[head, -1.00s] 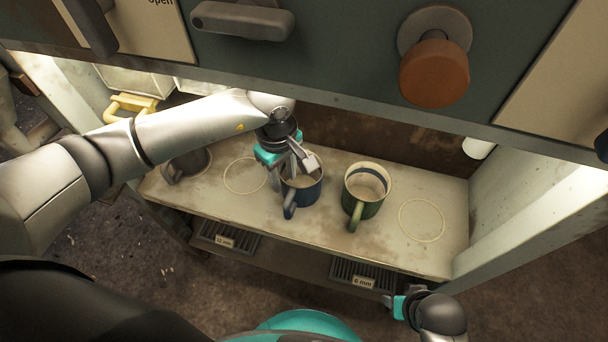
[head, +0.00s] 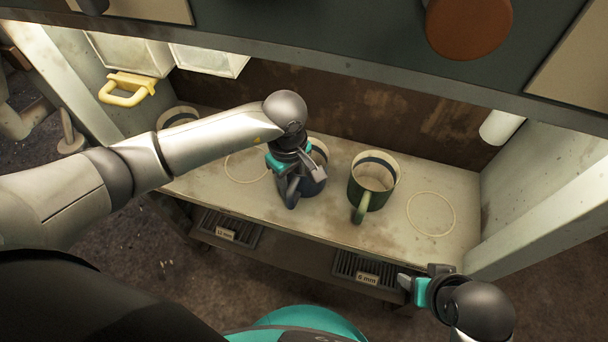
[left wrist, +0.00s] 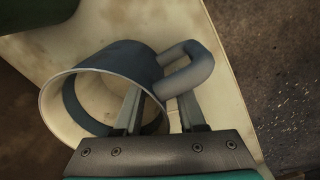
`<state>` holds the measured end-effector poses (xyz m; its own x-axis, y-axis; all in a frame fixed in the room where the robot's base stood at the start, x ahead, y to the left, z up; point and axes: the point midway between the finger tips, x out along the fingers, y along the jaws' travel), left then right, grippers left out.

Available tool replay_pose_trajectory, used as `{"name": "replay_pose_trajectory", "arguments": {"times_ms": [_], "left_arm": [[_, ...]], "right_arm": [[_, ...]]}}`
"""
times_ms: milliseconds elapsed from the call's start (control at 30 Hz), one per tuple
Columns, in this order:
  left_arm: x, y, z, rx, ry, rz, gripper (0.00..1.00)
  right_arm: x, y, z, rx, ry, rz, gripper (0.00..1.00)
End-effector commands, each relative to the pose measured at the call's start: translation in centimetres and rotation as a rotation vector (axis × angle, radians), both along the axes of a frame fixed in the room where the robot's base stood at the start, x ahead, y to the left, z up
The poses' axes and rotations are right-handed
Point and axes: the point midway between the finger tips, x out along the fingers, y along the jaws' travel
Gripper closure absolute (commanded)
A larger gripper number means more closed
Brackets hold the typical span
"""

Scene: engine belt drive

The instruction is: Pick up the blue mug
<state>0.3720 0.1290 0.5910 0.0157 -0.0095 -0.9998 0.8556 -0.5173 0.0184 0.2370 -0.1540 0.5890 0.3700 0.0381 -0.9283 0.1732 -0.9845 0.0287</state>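The blue mug (head: 317,184) stands upright on the shelf, partly hidden by my left gripper in the head view. In the left wrist view the mug (left wrist: 117,62) shows its pale rim and open mouth, with its handle (left wrist: 203,62) to the right. My left gripper (left wrist: 161,95) is open at the handle side of the mug. One finger is over the mug's near wall, the other by the handle's near part; I cannot tell whether they touch. In the head view my left gripper (head: 303,178) reaches down over the mug. My right gripper (head: 406,284) is low, in front of the shelf.
A green mug (head: 361,190) stands just right of the blue mug. Another mug (head: 178,113) is mostly hidden behind my left arm. The shelf (head: 400,232) has free room at the right, around a pale ring (head: 431,214). A panel overhangs behind.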

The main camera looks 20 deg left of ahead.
Motion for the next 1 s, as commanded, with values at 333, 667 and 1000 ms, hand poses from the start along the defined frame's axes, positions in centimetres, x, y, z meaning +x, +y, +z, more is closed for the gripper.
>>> {"name": "replay_pose_trajectory", "arguments": {"times_ms": [333,667,1000], "left_arm": [[0.04,-0.01,-0.42,-0.001,-0.001,0.001,0.6],[0.03,0.0,-0.4,-0.001,-0.001,0.001,0.95],[0.05,0.01,-0.4,-0.001,-0.001,0.001,1.0]], "right_arm": [[-0.03,-0.02,0.52,0.0,-0.006,0.0,0.45],[-0.03,-0.04,0.49,0.0,-0.006,-0.001,0.45],[-0.03,-0.04,0.48,0.0,-0.006,-0.001,0.45]]}}
